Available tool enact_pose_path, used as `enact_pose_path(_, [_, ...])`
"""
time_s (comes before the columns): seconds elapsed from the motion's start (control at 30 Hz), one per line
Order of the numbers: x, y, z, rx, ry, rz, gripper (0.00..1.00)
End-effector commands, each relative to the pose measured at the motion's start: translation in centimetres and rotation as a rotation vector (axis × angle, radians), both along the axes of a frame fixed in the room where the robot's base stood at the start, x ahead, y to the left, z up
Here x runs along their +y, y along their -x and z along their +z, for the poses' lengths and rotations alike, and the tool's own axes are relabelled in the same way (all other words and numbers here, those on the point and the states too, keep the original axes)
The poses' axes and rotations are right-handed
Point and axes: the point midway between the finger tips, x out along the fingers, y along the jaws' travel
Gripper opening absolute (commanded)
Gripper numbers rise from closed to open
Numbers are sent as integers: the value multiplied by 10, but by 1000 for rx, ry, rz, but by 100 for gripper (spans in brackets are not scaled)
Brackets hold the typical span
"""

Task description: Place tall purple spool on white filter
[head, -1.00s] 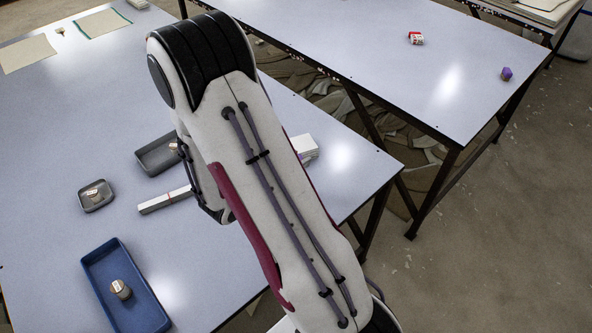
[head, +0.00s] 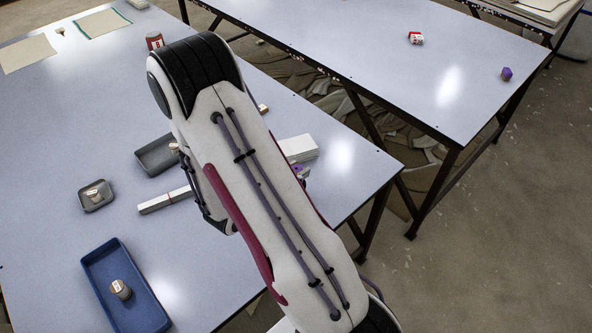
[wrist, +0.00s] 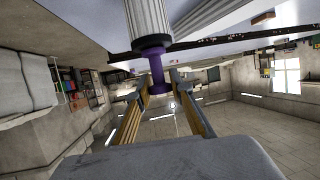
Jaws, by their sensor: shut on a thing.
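The purple spool (wrist: 156,66) is between the fingertips of my gripper (wrist: 160,90) in the wrist view, with a wide flange at one end and a narrow stem. My gripper is shut on it. A white ribbed piece (wrist: 148,18), which looks like the white filter, lies right beyond the wide flange; I cannot tell whether they touch. In the head view a white ribbed block (head: 299,148) shows at the right of my arm, with a small purple patch of the spool (head: 297,168) just below it. My arm hides most of the gripper there.
A blue tray (head: 92,270) holds a small round piece (head: 120,289). A small grey tray (head: 84,206) and a larger grey tray (head: 140,158) stand near a long pale bar (head: 160,202). A red can (head: 154,41) stands behind my arm. The table's right edge is close.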

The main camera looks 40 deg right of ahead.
Motion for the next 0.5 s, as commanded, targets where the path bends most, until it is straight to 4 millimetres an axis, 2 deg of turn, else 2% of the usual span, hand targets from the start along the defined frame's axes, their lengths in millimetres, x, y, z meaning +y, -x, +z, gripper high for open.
enact_pose_path(0.1, [0,0,-3,1,0,0,6])
enact_pose_path(0.13, [0,0,-2,1,0,0,29])
enact_pose_path(0.17, [0,0,-2,1,0,0,37])
enact_pose_path(0.5, [0,0,-2,0,0,0,38])
